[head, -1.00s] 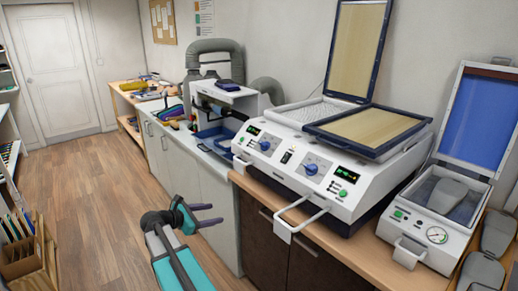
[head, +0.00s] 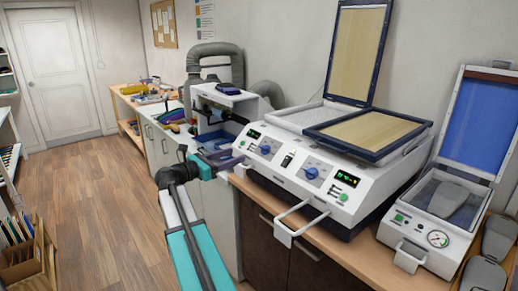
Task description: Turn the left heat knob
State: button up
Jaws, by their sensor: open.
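The left heat knob (head: 266,149) is a small blue dial on the sloped front panel of the white heating machine (head: 300,189). It sits just right of a green-lit display (head: 254,134). A second blue knob (head: 312,172) is farther right on the same panel. My gripper (head: 238,158) is open and empty. The exact gap in depth is hard to tell.
A white bar handle (head: 297,222) sticks out from the machine's front. A smaller press (head: 440,205) with an open lid is at right.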

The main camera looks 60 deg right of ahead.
aim_at(265, 149)
jog(key=shift+d, duration=0.1)
jog(key=shift+p+x, duration=1.9)
jog(key=shift+x, duration=4.9)
jog(key=shift+s, duration=0.1)
jog(key=shift+c, duration=0.5)
jog(key=shift+f, duration=0.1)
jog(key=c, duration=0.9)
